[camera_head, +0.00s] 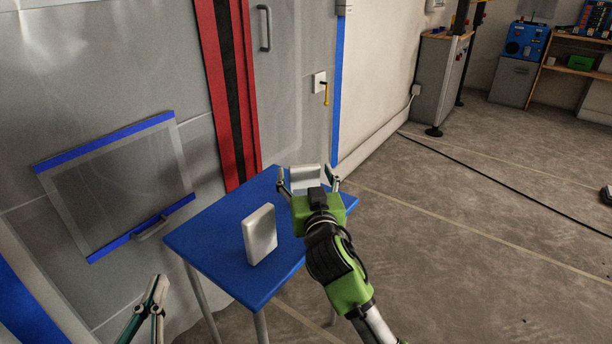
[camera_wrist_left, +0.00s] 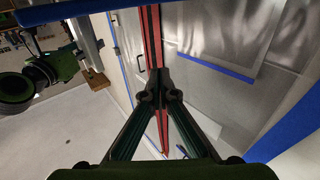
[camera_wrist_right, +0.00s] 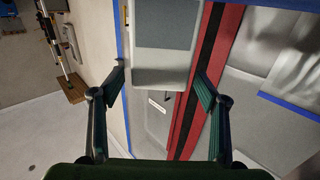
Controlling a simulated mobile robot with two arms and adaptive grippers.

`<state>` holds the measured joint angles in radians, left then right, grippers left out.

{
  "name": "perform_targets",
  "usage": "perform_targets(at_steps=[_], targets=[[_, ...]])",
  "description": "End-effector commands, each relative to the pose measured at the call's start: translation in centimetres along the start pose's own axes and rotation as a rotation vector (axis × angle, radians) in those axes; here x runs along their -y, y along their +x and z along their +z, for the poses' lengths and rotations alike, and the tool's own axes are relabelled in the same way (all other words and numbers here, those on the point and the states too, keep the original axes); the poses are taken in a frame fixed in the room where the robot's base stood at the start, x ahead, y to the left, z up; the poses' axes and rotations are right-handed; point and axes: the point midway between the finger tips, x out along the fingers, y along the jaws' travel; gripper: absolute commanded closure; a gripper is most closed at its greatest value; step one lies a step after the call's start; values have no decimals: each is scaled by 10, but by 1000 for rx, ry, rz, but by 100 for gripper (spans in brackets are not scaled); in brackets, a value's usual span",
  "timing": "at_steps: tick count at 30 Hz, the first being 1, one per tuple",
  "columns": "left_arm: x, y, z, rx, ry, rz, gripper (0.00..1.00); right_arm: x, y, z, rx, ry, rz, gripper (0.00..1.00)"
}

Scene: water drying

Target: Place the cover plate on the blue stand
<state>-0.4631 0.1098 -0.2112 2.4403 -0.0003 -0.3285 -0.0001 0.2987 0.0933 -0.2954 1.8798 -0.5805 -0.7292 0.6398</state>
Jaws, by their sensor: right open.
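A blue-topped stand (camera_head: 205,240) with grey legs is in the middle of the head view. A silver-grey rectangular plate (camera_head: 259,235) stands upright near its front right. A second silver-grey plate (camera_head: 305,174) is at its far right corner; it also shows at the top of the right wrist view (camera_wrist_right: 162,45). I cannot tell which is the cover plate. My right gripper (camera_head: 308,178) is open, with its fingers on either side of the second plate and a visible gap at one side. My left gripper (camera_head: 158,285) is shut and empty, low and left of the stand.
A grey wall with a blue-edged panel (camera_head: 118,185), a red-black stripe (camera_head: 230,90) and a handle (camera_head: 264,28) rises behind the stand. A cabinet (camera_head: 440,70) and a shelf stand at the far right.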

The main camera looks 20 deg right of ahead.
Motion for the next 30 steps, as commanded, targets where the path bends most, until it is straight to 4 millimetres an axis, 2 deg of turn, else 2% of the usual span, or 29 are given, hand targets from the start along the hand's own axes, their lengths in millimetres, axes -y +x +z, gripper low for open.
perform_targets(at_steps=[5,8,15,21,25,30], targets=[[0,0,5,28,0,-1,100,0,-1,-3,0,0,-1,32],[3,-4,21,102,1,-6,100,1,-16,-2,2,2,-2,32],[8,-16,60,290,4,-18,100,0,-67,-2,3,3,-1,32],[11,-26,80,388,4,-23,100,0,-101,-2,2,3,-1,32],[12,-30,86,418,5,-25,100,0,-114,-2,1,1,-1,32],[12,-31,89,434,4,-26,100,0,-120,-2,-1,1,0,32]])
